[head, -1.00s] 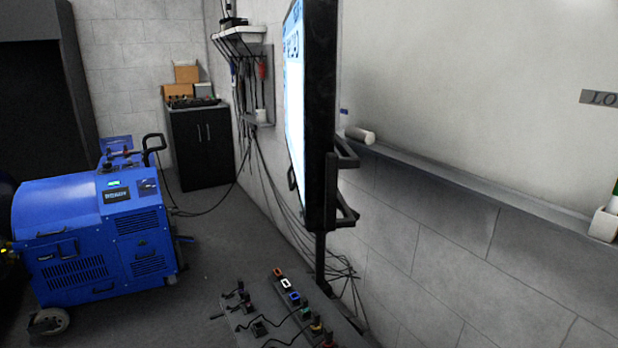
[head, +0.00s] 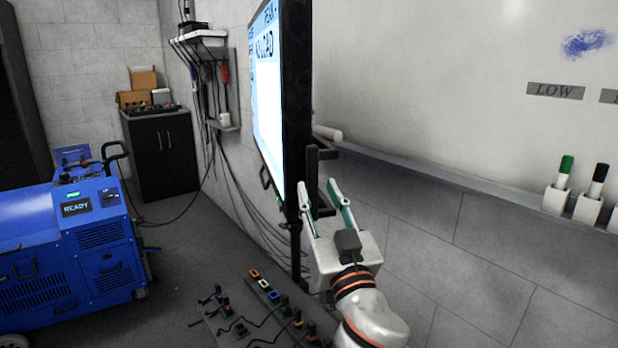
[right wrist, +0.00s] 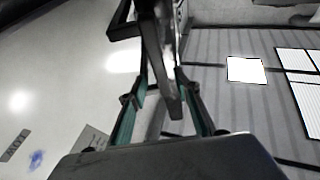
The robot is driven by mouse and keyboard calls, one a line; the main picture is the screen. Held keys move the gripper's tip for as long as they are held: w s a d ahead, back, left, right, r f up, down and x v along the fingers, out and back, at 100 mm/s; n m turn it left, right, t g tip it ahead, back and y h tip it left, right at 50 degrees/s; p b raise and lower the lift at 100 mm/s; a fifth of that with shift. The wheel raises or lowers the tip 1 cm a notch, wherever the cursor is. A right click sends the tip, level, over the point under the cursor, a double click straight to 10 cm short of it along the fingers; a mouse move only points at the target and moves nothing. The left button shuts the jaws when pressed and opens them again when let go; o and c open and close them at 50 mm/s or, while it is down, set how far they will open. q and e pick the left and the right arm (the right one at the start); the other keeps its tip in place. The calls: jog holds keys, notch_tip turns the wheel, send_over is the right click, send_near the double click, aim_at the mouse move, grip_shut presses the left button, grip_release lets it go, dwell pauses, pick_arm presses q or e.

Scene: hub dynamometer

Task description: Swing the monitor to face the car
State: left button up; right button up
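The monitor (head: 269,105) stands near the wall, seen almost edge-on in the head view. Its lit screen faces left, and part of it reads "LOAD". A dark handle bracket (head: 327,154) sticks out from its back on the right side. My right gripper (head: 319,190) is at the lower end of this bracket with its fingers spread. In the right wrist view, a dark bar (right wrist: 163,60) runs between the open fingers (right wrist: 164,97); contact cannot be told. My left gripper is in neither view. The car is not clearly visible.
A blue dynamometer unit (head: 75,250) reading "READY" stands on the left. A panel with plugs and cables (head: 245,325) lies below the monitor. A whiteboard ledge (head: 430,178) with marker holders (head: 557,200) runs along the right wall. Open floor (head: 185,240) lies between unit and wall.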

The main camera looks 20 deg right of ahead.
aim_at(314, 181)
jog(key=shift+x, duration=2.55)
grip_shut()
